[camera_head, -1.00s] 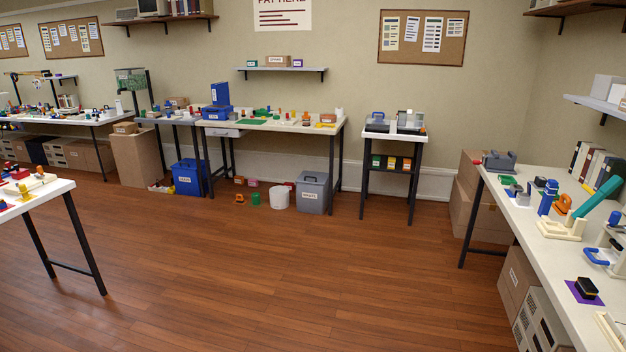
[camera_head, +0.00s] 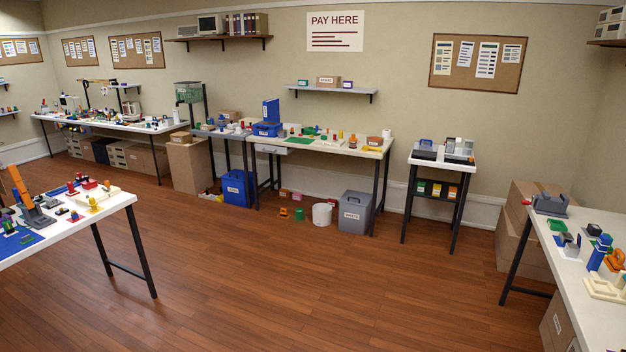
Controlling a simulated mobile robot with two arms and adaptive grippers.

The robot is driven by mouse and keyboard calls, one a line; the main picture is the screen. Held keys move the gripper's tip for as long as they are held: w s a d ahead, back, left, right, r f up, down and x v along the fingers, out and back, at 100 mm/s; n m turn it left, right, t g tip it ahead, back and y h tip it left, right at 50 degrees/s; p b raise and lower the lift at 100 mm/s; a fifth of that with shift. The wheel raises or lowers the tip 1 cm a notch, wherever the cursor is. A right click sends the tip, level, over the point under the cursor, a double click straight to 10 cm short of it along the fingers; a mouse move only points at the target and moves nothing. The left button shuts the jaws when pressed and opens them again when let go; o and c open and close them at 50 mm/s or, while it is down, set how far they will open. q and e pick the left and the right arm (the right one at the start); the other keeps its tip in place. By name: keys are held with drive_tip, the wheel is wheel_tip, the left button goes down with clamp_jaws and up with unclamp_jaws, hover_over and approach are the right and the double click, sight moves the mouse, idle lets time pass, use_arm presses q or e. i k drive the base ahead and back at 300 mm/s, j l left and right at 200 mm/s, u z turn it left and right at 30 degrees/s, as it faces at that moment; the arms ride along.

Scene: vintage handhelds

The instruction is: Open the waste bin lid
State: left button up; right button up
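The waste bin (camera_head: 354,216) is a grey box with a white label on its front. It stands on the floor at the right end of the long white workbench, beside the bench's right legs. Its grey lid (camera_head: 357,196) is on top with a handle and looks closed. The bin is across the room, well away from me. Neither of my grippers is in view.
A white round bucket (camera_head: 321,214) stands just left of the bin, with small coloured items near it. A blue labelled bin (camera_head: 237,188) is further left. Tables stand at near left (camera_head: 118,202) and right (camera_head: 590,316). Open wooden floor (camera_head: 300,290) lies between.

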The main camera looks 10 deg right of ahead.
sight(357, 196)
drive_tip(key=i+l+z, duration=0.3)
drive_tip(key=i, duration=0.4)
drive_tip(key=i+z, duration=0.3)
drive_tip(key=i, duration=3.75)
